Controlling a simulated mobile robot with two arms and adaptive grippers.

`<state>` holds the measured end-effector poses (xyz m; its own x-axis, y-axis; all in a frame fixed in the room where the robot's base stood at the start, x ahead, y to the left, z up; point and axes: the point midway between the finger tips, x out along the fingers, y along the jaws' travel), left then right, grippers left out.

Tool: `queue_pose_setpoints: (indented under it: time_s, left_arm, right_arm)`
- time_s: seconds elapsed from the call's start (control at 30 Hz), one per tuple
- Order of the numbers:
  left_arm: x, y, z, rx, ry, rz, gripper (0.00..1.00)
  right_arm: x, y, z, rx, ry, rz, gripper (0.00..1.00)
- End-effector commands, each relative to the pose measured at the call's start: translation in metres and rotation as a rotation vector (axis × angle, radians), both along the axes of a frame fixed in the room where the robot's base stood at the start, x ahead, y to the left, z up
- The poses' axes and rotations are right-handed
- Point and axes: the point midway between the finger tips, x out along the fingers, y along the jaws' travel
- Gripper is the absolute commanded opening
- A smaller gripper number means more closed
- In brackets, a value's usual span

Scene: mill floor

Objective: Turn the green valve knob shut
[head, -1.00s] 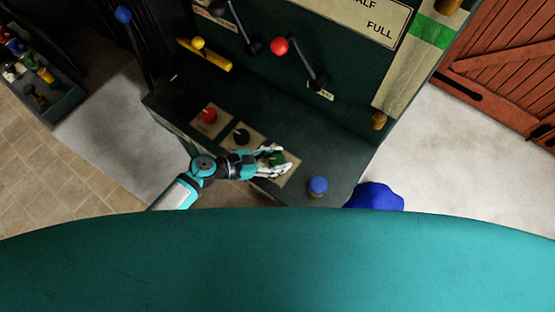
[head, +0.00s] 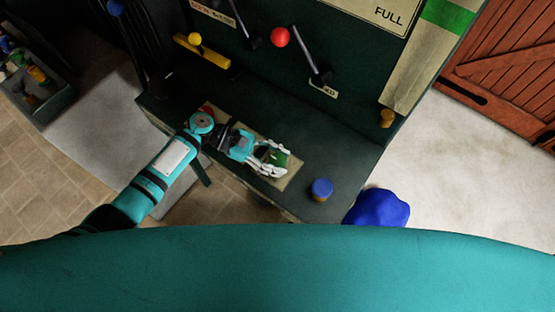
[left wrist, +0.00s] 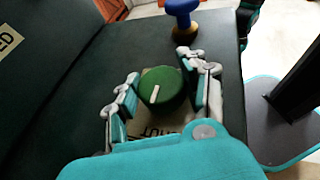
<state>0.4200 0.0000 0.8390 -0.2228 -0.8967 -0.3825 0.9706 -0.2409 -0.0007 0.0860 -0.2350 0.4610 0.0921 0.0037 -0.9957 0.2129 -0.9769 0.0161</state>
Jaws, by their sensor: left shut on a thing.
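The green valve knob (left wrist: 165,92) is a round dark green knob with a white pointer line, on a pale label plate whose lettering is partly hidden. In the left wrist view the pads of my left gripper (left wrist: 163,97) stand on both sides of it, shut on it. In the head view my left gripper (head: 273,158) covers much of the green knob (head: 281,160) on the bench ledge. My left arm reaches in from the lower left. My right gripper is not in view.
A blue-topped knob (head: 321,188) stands right of the gripper, with a blue rounded object (head: 377,207) beyond. A red knob (head: 206,110) is partly behind my arm. A lever with a red ball (head: 280,37) and a yellow bar (head: 201,51) are on the panel behind.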

Motion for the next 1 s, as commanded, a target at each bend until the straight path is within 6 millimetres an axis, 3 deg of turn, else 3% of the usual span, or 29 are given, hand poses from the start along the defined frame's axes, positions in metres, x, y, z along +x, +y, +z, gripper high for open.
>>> queue_pose_setpoints:
  time_s: [0.4,0.43,0.6,0.87,1.0]
  left_arm:
    - [0.0,0.0,-0.001,0.001,-0.002,-0.008,0.11]
    - [0.0,0.0,-0.001,0.001,-0.002,-0.008,0.45]
    - [0.0,0.0,-0.001,0.001,-0.001,-0.008,0.66]
    - [0.0,0.001,0.0,0.001,-0.002,-0.007,0.66]
    - [0.003,0.011,0.004,0.003,-0.002,-0.005,0.66]
  right_arm:
    - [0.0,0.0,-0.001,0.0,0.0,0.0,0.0]
    - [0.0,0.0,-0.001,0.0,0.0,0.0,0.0]
    - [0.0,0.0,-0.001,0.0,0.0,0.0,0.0]
    - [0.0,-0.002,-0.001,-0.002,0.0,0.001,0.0]
    - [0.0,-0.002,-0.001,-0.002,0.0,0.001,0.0]
